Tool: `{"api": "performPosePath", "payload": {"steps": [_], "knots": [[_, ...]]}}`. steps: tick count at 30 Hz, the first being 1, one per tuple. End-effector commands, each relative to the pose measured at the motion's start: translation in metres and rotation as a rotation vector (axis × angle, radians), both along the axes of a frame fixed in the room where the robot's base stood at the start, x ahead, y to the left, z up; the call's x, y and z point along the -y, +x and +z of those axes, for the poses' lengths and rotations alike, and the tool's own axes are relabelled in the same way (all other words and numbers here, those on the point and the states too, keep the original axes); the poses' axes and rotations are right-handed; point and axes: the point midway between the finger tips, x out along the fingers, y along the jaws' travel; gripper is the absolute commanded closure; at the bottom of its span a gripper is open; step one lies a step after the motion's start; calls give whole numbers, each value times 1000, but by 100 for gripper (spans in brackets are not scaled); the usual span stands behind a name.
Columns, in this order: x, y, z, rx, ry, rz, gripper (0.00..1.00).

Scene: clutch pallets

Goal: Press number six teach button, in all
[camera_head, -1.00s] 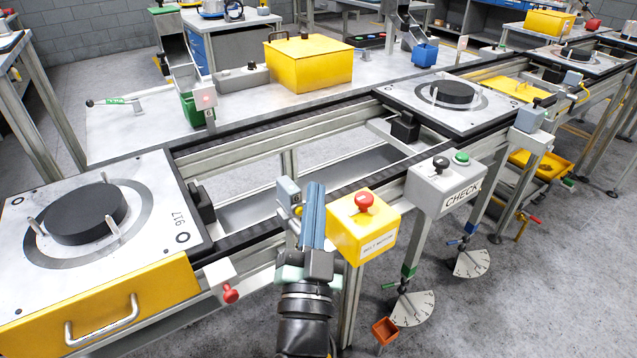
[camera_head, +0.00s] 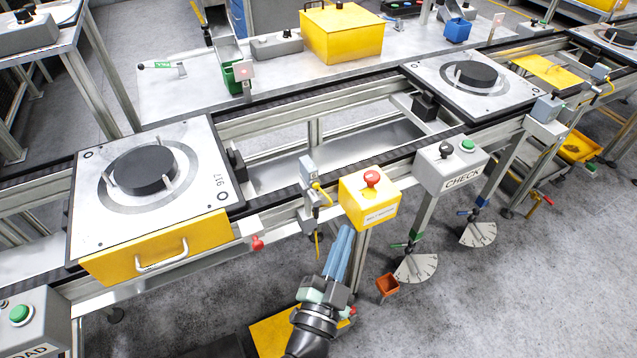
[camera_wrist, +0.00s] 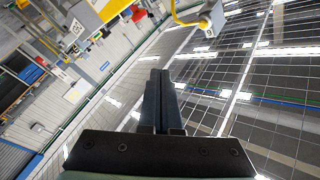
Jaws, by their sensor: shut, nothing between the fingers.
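No button marked as number six teach can be made out. The buttons in the head view are a red mushroom button (camera_head: 371,177) on a yellow box (camera_head: 370,203), a green button (camera_head: 467,145) and a black knob (camera_head: 446,150) on the grey CHECK box (camera_head: 450,174), and a green button (camera_head: 19,313) on a grey box at the lower left, its label partly cut off. My gripper (camera_head: 347,230) is shut and empty, in front of the rail just below the yellow box. In the wrist view its fingers (camera_wrist: 160,75) lie together, with nothing between them.
A pallet (camera_head: 205,200) with a black disc sits on the left of the conveyor, above a yellow drawer (camera_head: 165,259). Another pallet (camera_head: 425,67) is farther right. Dial plates (camera_head: 415,269) and an orange cup (camera_head: 387,285) hang below the rail. Open floor lies at right.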

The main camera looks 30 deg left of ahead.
Motion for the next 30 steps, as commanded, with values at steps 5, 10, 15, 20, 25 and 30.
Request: {"api": "performPosePath", "payload": {"steps": [5, 10, 15, 20, 25, 30], "knots": [[-2, 2, 1, 1, 0, 1, 100], [-13, 10, 2, 2, 1, 3, 100], [-32, 25, 2, 2, 0, 3, 100], [-50, 39, 2, 2, -1, 2, 100], [-63, 49, 1, 1, 1, 2, 100], [-69, 54, 1, 1, -2, 1, 100]]}}
